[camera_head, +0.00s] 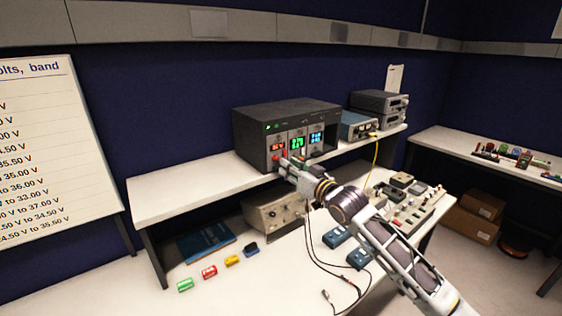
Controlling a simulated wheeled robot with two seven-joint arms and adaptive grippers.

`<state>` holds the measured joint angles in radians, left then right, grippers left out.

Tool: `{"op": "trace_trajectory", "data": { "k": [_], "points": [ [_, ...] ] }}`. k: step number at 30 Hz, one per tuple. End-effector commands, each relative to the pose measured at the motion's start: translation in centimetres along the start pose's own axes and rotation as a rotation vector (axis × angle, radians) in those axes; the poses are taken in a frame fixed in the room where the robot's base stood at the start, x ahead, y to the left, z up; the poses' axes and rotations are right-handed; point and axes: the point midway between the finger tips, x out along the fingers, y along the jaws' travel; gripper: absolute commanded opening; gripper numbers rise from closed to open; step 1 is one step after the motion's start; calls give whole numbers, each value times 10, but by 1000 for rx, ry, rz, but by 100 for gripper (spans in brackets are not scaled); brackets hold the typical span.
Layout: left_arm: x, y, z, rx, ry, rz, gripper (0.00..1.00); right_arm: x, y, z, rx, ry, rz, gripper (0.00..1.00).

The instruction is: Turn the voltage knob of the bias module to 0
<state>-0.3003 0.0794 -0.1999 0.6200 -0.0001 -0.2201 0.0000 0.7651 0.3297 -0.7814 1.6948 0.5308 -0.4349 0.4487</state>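A dark instrument rack (250,131) stands on the white upper shelf. Its front holds modules with lit displays: a red one (278,148) at left, a green one (297,143) in the middle and a blue one (316,138) at right. Which is the bias module I cannot read. My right gripper (283,162) is at the lower front of the rack, by the red-display module. Its fingertips are small and partly merge with the panel, so contact and opening cannot be told. A red spot shows at the fingertips. The knobs are mostly hidden. My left gripper is not in view.
A blue-fronted instrument (358,128) and stacked grey units (379,103) stand right of the rack. Below, the bench holds a beige instrument (273,212), several coloured blocks (209,272), a blue book (206,241) and loose cables (330,297). The shelf's left part is clear.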

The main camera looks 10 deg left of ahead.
Motion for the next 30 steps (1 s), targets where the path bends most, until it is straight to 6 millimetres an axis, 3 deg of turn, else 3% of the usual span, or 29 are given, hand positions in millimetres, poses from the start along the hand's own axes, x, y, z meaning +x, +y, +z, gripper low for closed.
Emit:
{"op": "trace_trajectory", "data": {
  "k": [18, 30],
  "points": [
    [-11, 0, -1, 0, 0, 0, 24, 48, 0, -1, 0, 0, 0, 24],
    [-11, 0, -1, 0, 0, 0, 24, 54, 0, 0, 0, 0, 0, 24]
  ]
}}
